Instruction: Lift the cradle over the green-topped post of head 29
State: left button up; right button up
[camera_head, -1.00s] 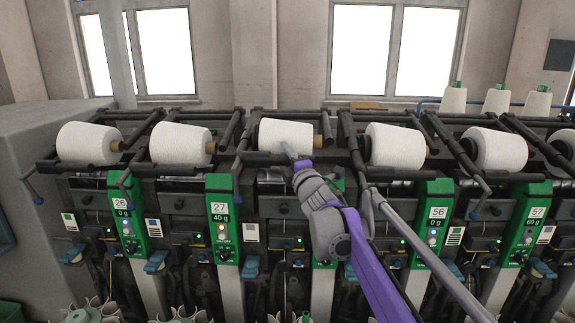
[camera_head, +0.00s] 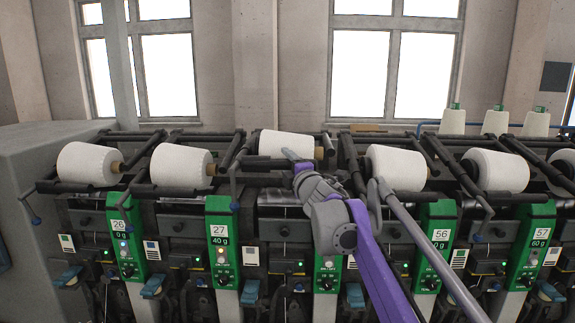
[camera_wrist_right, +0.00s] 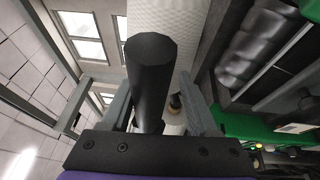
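The cradle's dark handle bar (camera_head: 264,164) lies at the middle head, below a white yarn package (camera_head: 284,144) that sits higher than its neighbours. My right gripper (camera_head: 293,160) is at the bar's right end. In the right wrist view the black bar (camera_wrist_right: 150,85) stands between the fingers of my right gripper (camera_wrist_right: 158,100), which look closed around it, though a narrow gap shows at the right. A green-topped post (camera_head: 327,273) is mostly hidden behind my right arm; its number is covered, and no label 29 is readable. My left gripper is out of view.
Neighbouring green-topped posts read 26, 27 (camera_head: 222,240), 56 (camera_head: 436,240) and 57. Their cradles carry white packages (camera_head: 181,165) (camera_head: 396,167) close on both sides. Wall and windows stand behind. White cones (camera_head: 453,119) stand at the back right.

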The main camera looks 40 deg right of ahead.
jog(key=shift+s, duration=0.15)
jog(key=shift+s+a+f, duration=0.1)
jog(key=shift+s+a, duration=0.05)
jog(key=shift+s, duration=0.2)
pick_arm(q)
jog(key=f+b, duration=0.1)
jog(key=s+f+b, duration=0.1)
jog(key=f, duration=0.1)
pick_arm(e)
jog(key=v, duration=0.9)
jog(key=shift+s, duration=0.45)
jog(key=shift+a, duration=0.1)
